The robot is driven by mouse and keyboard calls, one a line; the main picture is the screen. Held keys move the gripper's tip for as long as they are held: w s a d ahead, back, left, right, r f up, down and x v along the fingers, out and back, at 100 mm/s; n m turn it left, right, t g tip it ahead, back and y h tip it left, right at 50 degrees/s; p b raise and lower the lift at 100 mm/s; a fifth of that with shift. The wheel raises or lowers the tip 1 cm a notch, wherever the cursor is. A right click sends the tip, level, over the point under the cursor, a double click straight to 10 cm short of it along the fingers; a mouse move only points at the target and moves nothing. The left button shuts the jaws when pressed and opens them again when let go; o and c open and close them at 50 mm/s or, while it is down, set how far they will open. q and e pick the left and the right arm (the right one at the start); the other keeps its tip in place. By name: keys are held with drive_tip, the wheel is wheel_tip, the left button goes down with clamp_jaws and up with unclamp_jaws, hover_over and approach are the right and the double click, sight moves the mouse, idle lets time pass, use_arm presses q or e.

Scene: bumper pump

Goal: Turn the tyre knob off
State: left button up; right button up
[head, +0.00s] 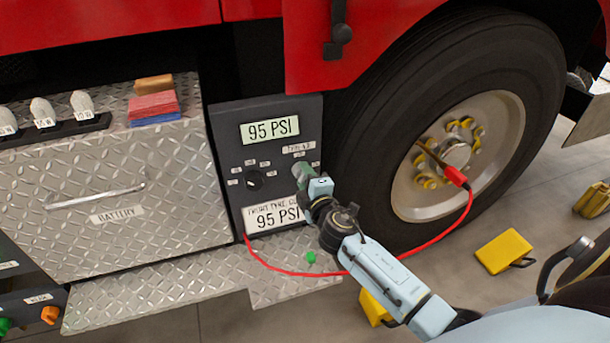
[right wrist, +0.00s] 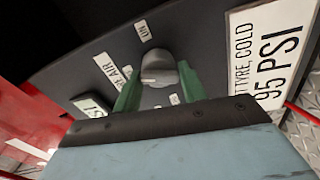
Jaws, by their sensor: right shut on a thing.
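The tyre knob (right wrist: 160,72) is a round grey knob on the dark control panel, under a label that partly reads "AIR" (right wrist: 110,68). Small white labels surround it, one reading "ON" (right wrist: 143,30). My right gripper (head: 301,174) is at the right side of the panel (head: 228,150). In the right wrist view its green fingers (right wrist: 158,88) are on either side of the knob, shut on it. My left gripper is not in view.
A second, dark knob (head: 254,180) sits left of my gripper. A display (head: 270,130) above reads 95 PSI. A red hose (head: 300,272) runs from the panel to the wheel (head: 440,130). A diamond-plate step (head: 180,285) lies below; a yellow chock (head: 503,250) is on the floor.

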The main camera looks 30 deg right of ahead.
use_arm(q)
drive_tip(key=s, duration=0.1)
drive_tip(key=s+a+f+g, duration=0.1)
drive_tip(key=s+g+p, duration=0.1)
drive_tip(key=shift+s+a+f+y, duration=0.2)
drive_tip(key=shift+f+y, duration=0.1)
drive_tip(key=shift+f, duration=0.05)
use_arm(e)
drive_tip(key=n, duration=0.4)
drive_tip(key=shift+d+r+h, duration=0.1)
drive_tip(key=shift+r+h, duration=0.05)
drive_tip(key=shift+h, duration=0.15)
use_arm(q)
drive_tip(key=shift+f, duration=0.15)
use_arm(e)
drive_tip(key=shift+w+n, duration=0.1)
drive_tip(key=shift+n, duration=0.2)
drive_tip(key=o, duration=0.9)
